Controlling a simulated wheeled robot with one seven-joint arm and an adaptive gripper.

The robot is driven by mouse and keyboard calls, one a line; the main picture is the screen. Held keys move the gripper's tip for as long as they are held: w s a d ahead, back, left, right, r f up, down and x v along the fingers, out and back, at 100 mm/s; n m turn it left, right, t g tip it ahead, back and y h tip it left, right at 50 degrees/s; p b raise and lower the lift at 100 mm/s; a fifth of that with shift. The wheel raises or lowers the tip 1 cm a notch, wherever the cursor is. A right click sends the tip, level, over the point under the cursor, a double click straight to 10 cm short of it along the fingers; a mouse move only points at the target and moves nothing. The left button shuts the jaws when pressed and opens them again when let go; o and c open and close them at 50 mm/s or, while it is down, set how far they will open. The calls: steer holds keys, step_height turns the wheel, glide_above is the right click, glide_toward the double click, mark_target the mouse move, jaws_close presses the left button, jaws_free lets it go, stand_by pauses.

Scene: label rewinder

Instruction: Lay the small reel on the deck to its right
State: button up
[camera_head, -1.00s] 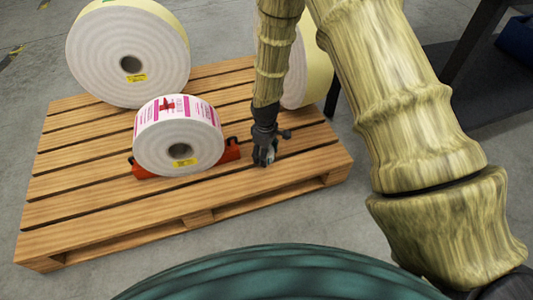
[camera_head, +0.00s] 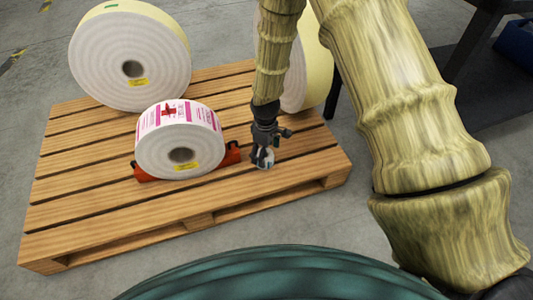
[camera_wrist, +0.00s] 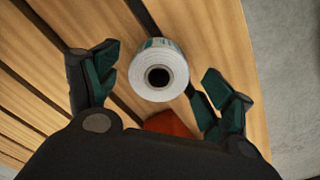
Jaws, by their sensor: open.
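The small reel (camera_wrist: 158,74) is white with a dark core hole and a bit of teal print on its rim. In the wrist view it sits between the spread fingers of my gripper (camera_wrist: 161,66), with a gap on the left and the right finger close beside it. In the head view the small reel (camera_head: 265,160) shows partly under my gripper (camera_head: 262,157), low over the wooden pallet deck (camera_head: 225,200). My gripper is open around it. I cannot tell for sure whether the reel lies fully flat.
A pink-and-white label roll (camera_head: 180,140) stands on edge in an orange-red cradle (camera_head: 233,153), just left of my gripper. A large white roll (camera_head: 130,60) stands at the back left, another (camera_head: 312,65) behind my arm. Bare slats lie in front.

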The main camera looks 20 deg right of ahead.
step_height(320, 180, up, 9)
steer(key=p, duration=0.4)
steer(key=s+f, duration=0.2)
steer(key=s, duration=0.1)
steer(key=s+f+m, duration=0.1)
steer(key=s+f, duration=0.2)
steer(key=s+f+m, duration=0.1)
steer(key=s+f, duration=0.2)
steer(key=s, duration=0.1)
steer(key=shift+d+y, duration=0.15)
steer(key=shift+y, duration=0.15)
steer(key=s+d+f+m, duration=0.1)
steer(key=s+f+m, duration=0.2)
steer(key=s, duration=1)
steer(key=s+d+f+m, duration=0.2)
steer(key=s+f+m, duration=0.1)
steer(key=s, duration=1)
steer(key=shift+d+f+m, duration=0.15)
steer(key=shift+f+m, duration=0.15)
steer(key=shift+m, duration=0.1)
steer(key=shift+s, duration=0.1)
step_height(320, 180, up, 41)
steer(key=p, duration=4.1)
steer(key=shift+f, duration=0.1)
